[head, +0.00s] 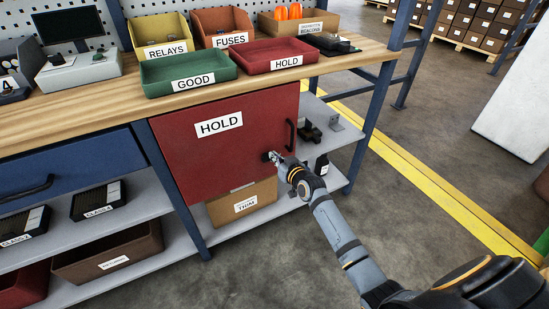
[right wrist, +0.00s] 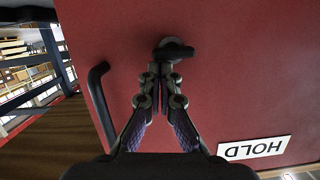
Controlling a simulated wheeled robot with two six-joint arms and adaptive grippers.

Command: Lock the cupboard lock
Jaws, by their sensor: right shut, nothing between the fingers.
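The red cupboard door (head: 220,155), labelled HOLD, hangs below the workbench and looks closed. Its dark lock knob (head: 265,156) sits low near the door's right edge, below the black bar handle (head: 291,135). In the right wrist view the lock knob (right wrist: 173,51) is a dark turn piece on a round base, its bar lying roughly across the picture. My right gripper (head: 273,157) is shut and empty, its fingertips (right wrist: 160,72) right at the lock knob. I cannot tell whether they touch it. My left gripper is not in view.
The green GOOD tray (head: 188,85) and red HOLD tray (head: 275,69) stand on the bench above the door. A cardboard box (head: 228,213) sits on the shelf below it. A blue bench leg (head: 369,128) stands to the right.

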